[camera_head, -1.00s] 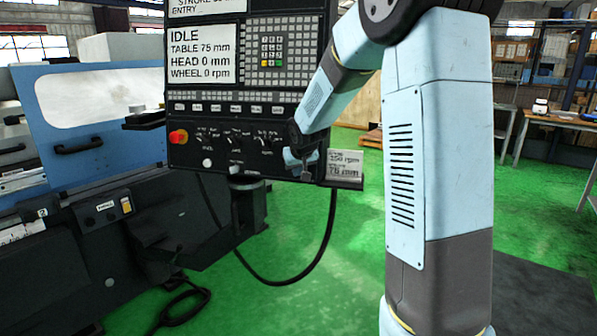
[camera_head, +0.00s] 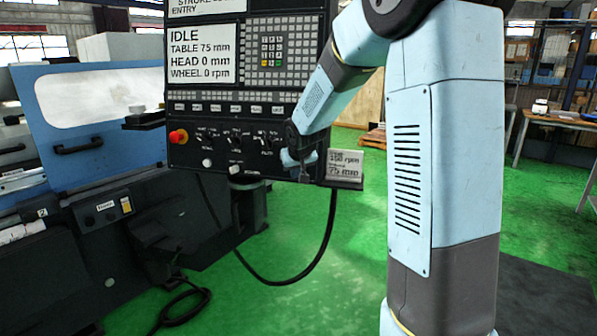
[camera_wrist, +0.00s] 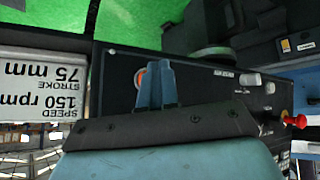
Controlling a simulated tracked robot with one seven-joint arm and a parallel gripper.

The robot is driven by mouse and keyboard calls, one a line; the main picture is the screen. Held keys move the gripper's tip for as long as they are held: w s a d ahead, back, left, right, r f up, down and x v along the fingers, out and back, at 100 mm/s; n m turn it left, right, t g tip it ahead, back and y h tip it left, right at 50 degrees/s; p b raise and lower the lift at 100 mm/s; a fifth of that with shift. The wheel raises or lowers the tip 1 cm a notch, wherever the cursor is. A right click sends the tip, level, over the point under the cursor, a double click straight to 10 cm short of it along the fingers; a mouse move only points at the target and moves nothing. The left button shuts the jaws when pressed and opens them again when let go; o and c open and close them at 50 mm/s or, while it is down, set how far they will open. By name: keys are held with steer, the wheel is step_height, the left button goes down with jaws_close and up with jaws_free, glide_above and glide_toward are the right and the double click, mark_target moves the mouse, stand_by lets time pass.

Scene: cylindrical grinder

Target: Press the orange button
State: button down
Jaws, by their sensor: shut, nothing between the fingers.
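An orange button (camera_wrist: 139,78) with a pale rim shows in the wrist view on the dark control panel (camera_wrist: 122,68). Part of it is hidden behind my gripper's fingers. My gripper (camera_wrist: 157,66) has its blue fingers together and empty, overlapping the button's right side in that picture. I cannot tell whether they touch the button. In the head view, my gripper (camera_head: 304,175) is at the lower right corner of the control panel (camera_head: 215,152), and the orange button cannot be made out there.
A red knob (camera_head: 178,136) sits at the panel's left; it also shows in the wrist view (camera_wrist: 298,121). A sign (camera_head: 345,163) reading 150 rpm and 75 mm stands beside my gripper. A black cable (camera_head: 325,245) hangs below. The green floor is open around.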

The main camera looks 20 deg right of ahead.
steer(key=shift+s+a+r, duration=0.2)
steer(key=shift+s+a, duration=0.4)
steer(key=shift+s, duration=0.3)
steer(key=shift+s+a+r, duration=0.15)
steer(key=shift+s+a, duration=0.4)
steer(key=shift+s, duration=0.35)
steer(key=s+r, duration=0.2)
steer(key=s, duration=0.9)
steer(key=s+r+g, duration=0.1)
steer(key=s+r, duration=0.2)
steer(key=s, duration=0.9)
steer(key=s+d+r+g, duration=0.1)
steer(key=s+r, duration=0.1)
steer(key=s, duration=1)
steer(key=shift+r+y, duration=0.4)
